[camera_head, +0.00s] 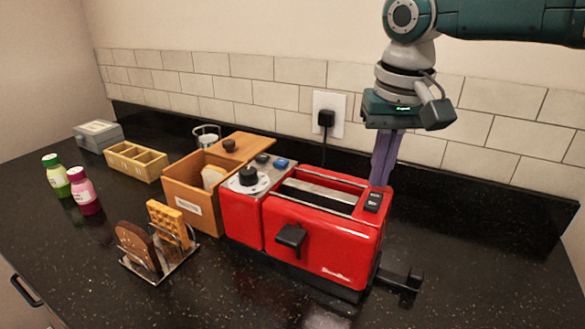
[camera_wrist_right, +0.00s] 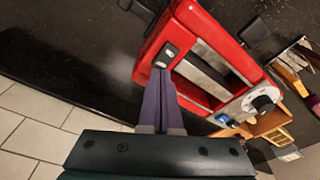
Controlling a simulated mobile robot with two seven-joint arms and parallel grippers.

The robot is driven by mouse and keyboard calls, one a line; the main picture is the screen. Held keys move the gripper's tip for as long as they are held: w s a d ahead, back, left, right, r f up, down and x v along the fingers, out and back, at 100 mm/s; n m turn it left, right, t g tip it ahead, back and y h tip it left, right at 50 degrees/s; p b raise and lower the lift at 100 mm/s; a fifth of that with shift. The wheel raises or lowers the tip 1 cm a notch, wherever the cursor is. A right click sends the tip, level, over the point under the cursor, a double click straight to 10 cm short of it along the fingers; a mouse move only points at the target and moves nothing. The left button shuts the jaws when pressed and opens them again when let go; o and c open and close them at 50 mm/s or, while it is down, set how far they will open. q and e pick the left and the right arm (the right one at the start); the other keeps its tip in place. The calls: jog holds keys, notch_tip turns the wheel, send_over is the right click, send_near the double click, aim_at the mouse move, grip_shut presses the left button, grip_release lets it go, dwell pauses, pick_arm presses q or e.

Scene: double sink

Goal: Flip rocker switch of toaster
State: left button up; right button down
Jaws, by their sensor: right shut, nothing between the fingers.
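The red toaster (camera_head: 325,235) stands on the dark counter with its slots facing up. Its black rocker switch (camera_head: 374,201) is on the top at the right end, and it also shows in the right wrist view (camera_wrist_right: 166,54). My right gripper (camera_head: 380,182) points down just behind the switch, with its purple fingers shut and empty. In the right wrist view the fingertips (camera_wrist_right: 160,74) are at the near edge of the switch; I cannot tell whether they touch it. My left gripper is not in view.
A black lever (camera_head: 291,237) sticks out of the toaster's front. A dial (camera_head: 248,176) and a wooden bread box (camera_head: 190,190) are to its left. A toast rack (camera_head: 160,270) stands in front. A plugged wall outlet (camera_head: 328,115) is behind. The counter right of the toaster is mostly clear.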

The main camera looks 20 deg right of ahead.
aim_at(376, 196)
jog(key=shift+f+b, duration=0.5)
jog(key=shift+f, duration=0.35)
dwell(0.8)
jog(key=shift+r, duration=0.1)
notch_tip(376, 196, up, 7)
jog(key=p, duration=0.8)
dwell(0.4)
